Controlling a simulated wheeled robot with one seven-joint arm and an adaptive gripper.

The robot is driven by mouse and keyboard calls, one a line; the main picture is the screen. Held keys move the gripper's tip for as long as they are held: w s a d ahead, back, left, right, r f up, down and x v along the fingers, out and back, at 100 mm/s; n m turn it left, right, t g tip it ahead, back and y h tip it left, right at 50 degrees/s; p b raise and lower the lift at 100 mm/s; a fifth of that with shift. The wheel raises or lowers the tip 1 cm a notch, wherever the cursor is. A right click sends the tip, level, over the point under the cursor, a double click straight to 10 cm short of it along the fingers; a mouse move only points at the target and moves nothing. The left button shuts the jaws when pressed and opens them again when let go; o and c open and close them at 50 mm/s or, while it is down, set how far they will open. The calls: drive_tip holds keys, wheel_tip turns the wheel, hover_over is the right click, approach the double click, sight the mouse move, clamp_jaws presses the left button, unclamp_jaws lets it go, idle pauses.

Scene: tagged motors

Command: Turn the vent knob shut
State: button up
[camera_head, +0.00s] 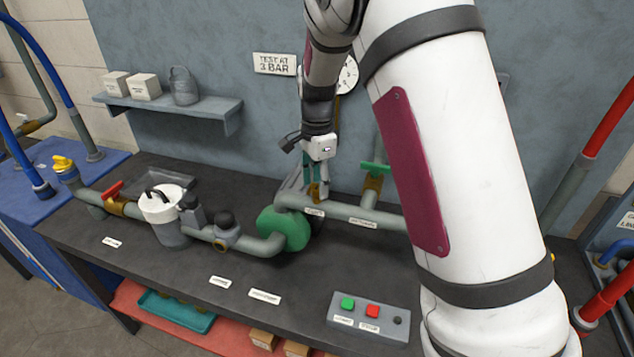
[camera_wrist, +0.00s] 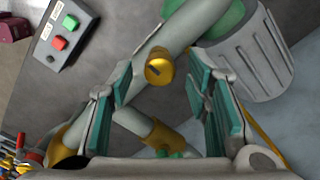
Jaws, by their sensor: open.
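The vent knob, a small brass knob with a dark slot in its top, sits on the grey pipe. In the wrist view the knob (camera_wrist: 159,66) shows between the finger pads, near the fingertips. In the head view its brass (camera_head: 316,190) shows just below the fingers. My gripper (camera_head: 314,178) points down over the pipe. In the wrist view my gripper (camera_wrist: 160,84) is open, with a teal pad on each side and a gap to the knob on both sides. The exact height of the pads against the knob is hard to tell.
A green-handled valve (camera_head: 374,168) stands right of my gripper. The green pump (camera_head: 284,230) is left and below. The ribbed grey motor (camera_wrist: 246,50) lies close to the right finger. A button box (camera_head: 368,318) is at the bench front; bare bench (camera_head: 330,262) lies between.

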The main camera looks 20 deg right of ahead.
sight(317, 186)
wheel_tip(317, 186, up, 12)
drive_tip(key=shift+f, duration=0.2)
idle(0.5)
